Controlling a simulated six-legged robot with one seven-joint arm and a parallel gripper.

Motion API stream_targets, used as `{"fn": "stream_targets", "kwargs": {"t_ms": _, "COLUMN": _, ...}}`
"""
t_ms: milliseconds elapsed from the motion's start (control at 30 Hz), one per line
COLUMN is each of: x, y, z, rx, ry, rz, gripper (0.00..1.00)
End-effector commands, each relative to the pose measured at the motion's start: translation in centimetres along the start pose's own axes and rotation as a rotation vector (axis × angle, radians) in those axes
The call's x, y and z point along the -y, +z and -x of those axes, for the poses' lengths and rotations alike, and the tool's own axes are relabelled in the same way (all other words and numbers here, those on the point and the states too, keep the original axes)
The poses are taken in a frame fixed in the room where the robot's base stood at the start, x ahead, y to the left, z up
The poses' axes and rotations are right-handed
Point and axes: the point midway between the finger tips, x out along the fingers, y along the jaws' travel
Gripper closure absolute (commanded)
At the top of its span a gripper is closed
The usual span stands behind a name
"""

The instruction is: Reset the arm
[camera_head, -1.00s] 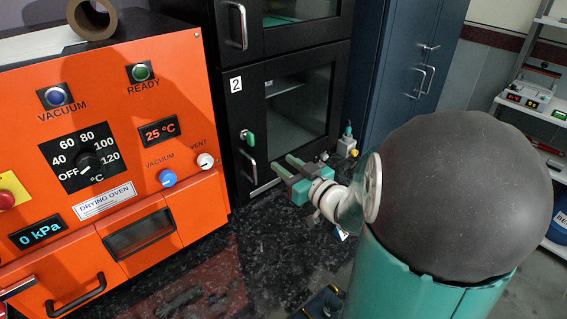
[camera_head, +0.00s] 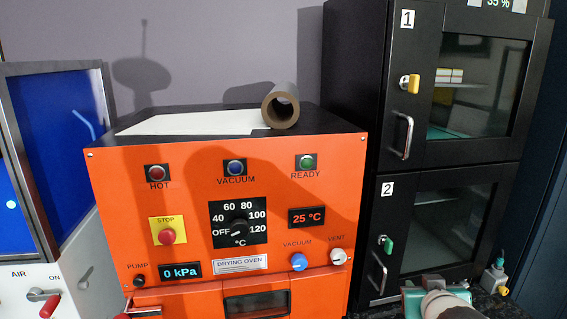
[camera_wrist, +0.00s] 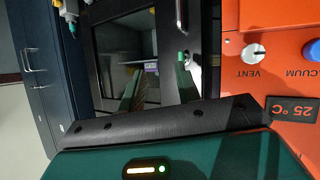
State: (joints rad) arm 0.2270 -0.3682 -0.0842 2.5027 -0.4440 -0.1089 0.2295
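My gripper (camera_wrist: 160,72) shows in the wrist view with its two green fingers apart and nothing between them. It faces the lower door of the black cabinet (camera_wrist: 103,60). In the head view, only part of my teal and white gripper and wrist (camera_head: 436,301) shows at the bottom edge, in front of the lower cabinet door (camera_head: 452,225); its fingertips cannot be made out there. The rest of my arm is out of that view.
The orange drying oven (camera_head: 130,200) stands left of the cabinet, with a brown roll (camera_head: 281,106) and a white sheet (camera_head: 190,123) on top. A blue-windowed unit (camera_head: 60,150) is at far left. Both cabinet doors look closed, with keys (camera_head: 413,84) in their locks.

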Motion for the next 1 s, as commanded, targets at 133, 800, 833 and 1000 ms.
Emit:
{"fn": "stream_targets", "kwargs": {"t_ms": 133, "x": 2.5, "y": 1.2, "z": 3.9, "rx": 0.163, "ry": -0.009, "rz": -0.013, "gripper": 0.67}}
{"fn": "stream_targets", "kwargs": {"t_ms": 800, "x": 9.9, "y": 7.1, "z": 16.1, "rx": 0.597, "ry": -0.222, "rz": 0.020, "gripper": 0.67}}
{"fn": "stream_targets", "kwargs": {"t_ms": 833, "x": 9.9, "y": 7.1, "z": 16.1, "rx": 0.597, "ry": -0.222, "rz": 0.020, "gripper": 0.67}}
{"fn": "stream_targets", "kwargs": {"t_ms": 1000, "x": 9.9, "y": 7.1, "z": 16.1, "rx": 0.597, "ry": -0.221, "rz": 0.019, "gripper": 0.67}}
